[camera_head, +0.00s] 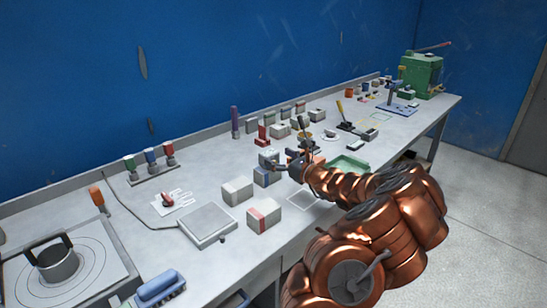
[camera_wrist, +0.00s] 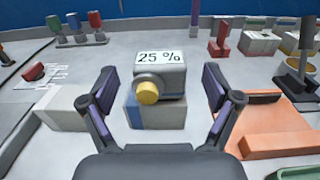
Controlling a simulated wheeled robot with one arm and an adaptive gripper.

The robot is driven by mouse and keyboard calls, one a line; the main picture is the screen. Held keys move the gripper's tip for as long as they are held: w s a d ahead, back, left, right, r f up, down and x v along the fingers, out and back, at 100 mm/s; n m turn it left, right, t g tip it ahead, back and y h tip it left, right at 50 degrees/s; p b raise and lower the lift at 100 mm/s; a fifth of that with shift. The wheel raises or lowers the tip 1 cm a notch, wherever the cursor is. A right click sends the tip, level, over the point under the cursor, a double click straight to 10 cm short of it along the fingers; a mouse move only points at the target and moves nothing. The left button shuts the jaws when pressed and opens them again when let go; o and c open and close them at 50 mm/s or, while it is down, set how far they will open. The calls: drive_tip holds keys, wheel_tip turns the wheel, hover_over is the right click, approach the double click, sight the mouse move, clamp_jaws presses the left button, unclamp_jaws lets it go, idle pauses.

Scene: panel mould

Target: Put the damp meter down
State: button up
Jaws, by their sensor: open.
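The damp meter (camera_wrist: 160,72) is a grey box with a white "25 %" display on top and a yellow round knob (camera_wrist: 148,92) on its near face. It appears to rest upright on a pale block with a blue end (camera_wrist: 155,112), and also shows in the head view (camera_head: 267,157). My gripper (camera_wrist: 163,92) is open, with one dark purple-padded finger on each side of the meter and a visible gap on both sides. In the head view my gripper (camera_head: 285,160) is just right of the meter, partly hiding that area.
A plain pale block (camera_head: 236,190) and a red-striped block (camera_head: 263,215) stand left of and nearer than the meter. A grey flat plate (camera_head: 207,225) lies further left. A green tray (camera_head: 350,164) is to the right. An orange piece (camera_wrist: 268,128) lies right of my fingers.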

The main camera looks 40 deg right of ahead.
drive_tip(key=s+b, duration=0.1)
drive_tip(key=s, duration=0.8)
drive_tip(key=shift+s+a, duration=0.15)
drive_tip(key=shift+s, duration=0.05)
